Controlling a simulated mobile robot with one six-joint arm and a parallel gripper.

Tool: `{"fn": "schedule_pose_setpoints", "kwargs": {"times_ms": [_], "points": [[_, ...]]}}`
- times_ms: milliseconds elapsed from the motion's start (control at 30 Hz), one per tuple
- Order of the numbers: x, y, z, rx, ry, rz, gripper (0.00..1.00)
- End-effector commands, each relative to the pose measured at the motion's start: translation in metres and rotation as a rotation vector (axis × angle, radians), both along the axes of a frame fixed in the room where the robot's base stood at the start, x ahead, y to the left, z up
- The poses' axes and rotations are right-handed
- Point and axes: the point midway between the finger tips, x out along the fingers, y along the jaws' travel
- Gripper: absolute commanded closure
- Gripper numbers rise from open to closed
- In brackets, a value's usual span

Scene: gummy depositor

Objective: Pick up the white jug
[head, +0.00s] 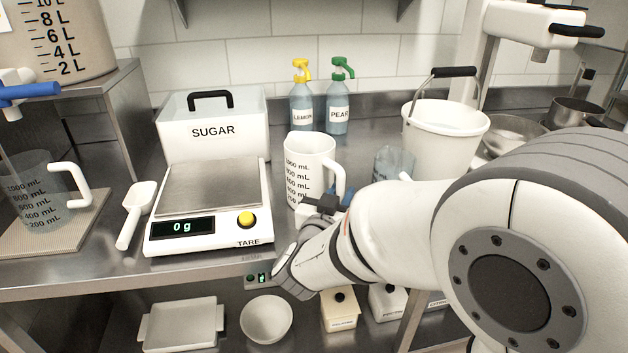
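The white jug (306,158) stands upright on the steel counter, right of the scale. It has dark mL markings on its side and its handle points right. My gripper (330,200) is at the jug's lower right side, close to the handle. Part of the fingers is hidden by my own arm, and something blue shows beside them. I cannot tell whether the fingers touch the jug or how far apart they are.
A scale (208,205) reading 0 g and a SUGAR bin (213,128) stand left. LEMON (301,112) and PEAR (338,115) bottles stand behind. A clear vessel (393,163) and white bucket (440,140) stand right.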

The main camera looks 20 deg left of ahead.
Motion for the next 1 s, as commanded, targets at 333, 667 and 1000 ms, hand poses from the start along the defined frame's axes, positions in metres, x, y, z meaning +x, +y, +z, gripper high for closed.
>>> {"fn": "schedule_pose_setpoints", "kwargs": {"times_ms": [333, 667, 1000], "points": [[0.000, 0.000, 0.000, 0.000, 0.000, -0.001, 1.00], [0.000, -0.001, 0.001, 0.002, -0.002, -0.001, 1.00], [0.000, 0.000, 0.044, 0.007, -0.005, -0.002, 1.00]]}}
